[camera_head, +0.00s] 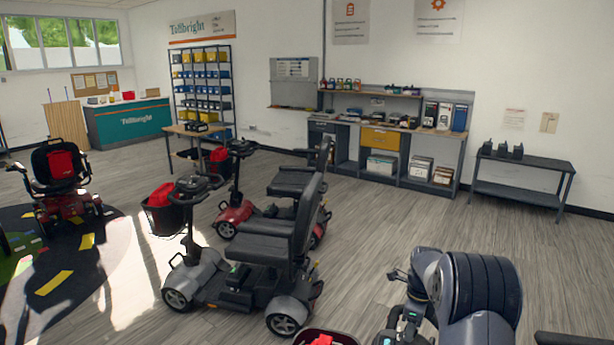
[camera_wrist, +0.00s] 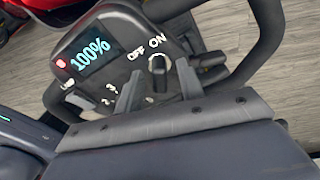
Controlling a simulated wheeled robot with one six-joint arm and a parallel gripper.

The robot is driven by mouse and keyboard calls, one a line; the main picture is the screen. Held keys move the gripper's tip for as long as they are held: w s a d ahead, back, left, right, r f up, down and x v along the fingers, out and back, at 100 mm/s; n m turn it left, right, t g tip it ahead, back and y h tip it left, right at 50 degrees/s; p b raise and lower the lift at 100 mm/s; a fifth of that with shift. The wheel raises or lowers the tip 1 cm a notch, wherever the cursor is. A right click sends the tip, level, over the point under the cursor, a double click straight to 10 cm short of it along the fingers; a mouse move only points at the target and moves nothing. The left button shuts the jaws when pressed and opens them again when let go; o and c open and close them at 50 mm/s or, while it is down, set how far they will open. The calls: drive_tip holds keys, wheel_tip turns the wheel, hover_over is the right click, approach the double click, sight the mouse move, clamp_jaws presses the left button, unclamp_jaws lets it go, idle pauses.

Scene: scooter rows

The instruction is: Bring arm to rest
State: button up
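My arm (camera_head: 470,290) reaches in from the lower right of the head view, its dark padded links bent. In the wrist view my gripper (camera_wrist: 157,87) shows two grey fingers standing apart, with no object held between them. The fingers point at a scooter's control panel (camera_wrist: 120,25). Its screen reads 100%. A dark key or switch (camera_wrist: 158,66) sits on the panel below the OFF and ON marks, beyond and between the fingertips. I cannot tell how far the fingertips are from the panel. The gripper's fingers cannot be made out in the head view.
A grey scooter (camera_head: 240,275) stands left of my arm, with a red one (camera_head: 235,215) behind it. Another scooter (camera_head: 60,180) is at far left. Handlebar loops (camera_wrist: 268,40) surround the panel. A workbench (camera_head: 385,140) and low table (camera_head: 520,175) line the back wall. Floor before them is clear.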

drive_tip(key=n, duration=0.4)
drive_tip(key=n+t+b, duration=0.1)
drive_tip(key=n, duration=0.3)
drive_tip(key=shift+n, duration=0.4)
wheel_tip(320, 180, up, 11)
drive_tip(key=b, duration=0.1)
drive_tip(key=shift+s, duration=0.45)
drive_tip(key=shift+s+f, duration=0.1)
drive_tip(key=shift+f, duration=0.05)
